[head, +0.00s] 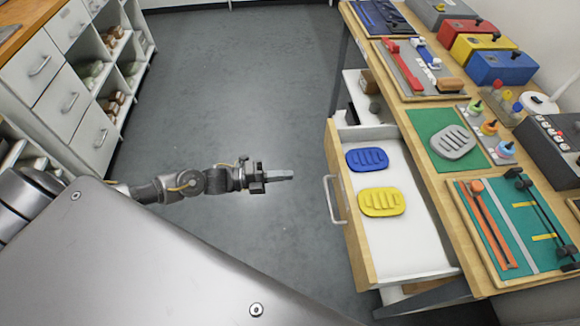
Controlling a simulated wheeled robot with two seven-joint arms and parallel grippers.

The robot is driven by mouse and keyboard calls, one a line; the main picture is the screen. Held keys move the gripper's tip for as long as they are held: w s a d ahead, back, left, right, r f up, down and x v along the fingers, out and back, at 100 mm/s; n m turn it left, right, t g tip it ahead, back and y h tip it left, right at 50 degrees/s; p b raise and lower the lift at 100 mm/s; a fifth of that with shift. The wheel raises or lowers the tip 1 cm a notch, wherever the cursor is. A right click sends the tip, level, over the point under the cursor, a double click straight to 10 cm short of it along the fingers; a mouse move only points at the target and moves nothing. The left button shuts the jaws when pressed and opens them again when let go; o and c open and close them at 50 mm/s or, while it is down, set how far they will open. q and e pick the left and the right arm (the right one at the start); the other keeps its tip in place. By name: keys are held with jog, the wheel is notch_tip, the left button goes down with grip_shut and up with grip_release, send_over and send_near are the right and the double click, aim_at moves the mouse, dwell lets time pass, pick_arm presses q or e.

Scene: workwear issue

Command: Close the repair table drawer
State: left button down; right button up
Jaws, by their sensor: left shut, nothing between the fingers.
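The repair table drawer (408,240) is pulled out from under the table's left edge. It has a wooden front and a pale bar handle (333,200) facing left. A blue ribbed pad (367,159) and a yellow ribbed pad (381,202) lie inside on its white bottom. My left gripper (284,176) is shut and empty, over the floor to the left of the handle. Its fingers point right, with a gap between them and the handle. My right gripper is not in view.
The repair table (410,118) holds coloured boxes, a green mat (440,128) with a grey pad, and tool trays. A white cabinet (70,98) with drawers and shelves stands at the upper left. The grey floor (240,80) between them is clear.

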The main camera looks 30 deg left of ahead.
aim_at(334, 171)
pick_arm(q)
jog(key=x, duration=1)
jog(key=shift+w+d+b, duration=0.25)
jog(key=shift+d+b, duration=0.05)
jog(key=shift+b, duration=0.05)
jog(key=shift+w+d, duration=0.3)
jog(key=shift+d, duration=0.1)
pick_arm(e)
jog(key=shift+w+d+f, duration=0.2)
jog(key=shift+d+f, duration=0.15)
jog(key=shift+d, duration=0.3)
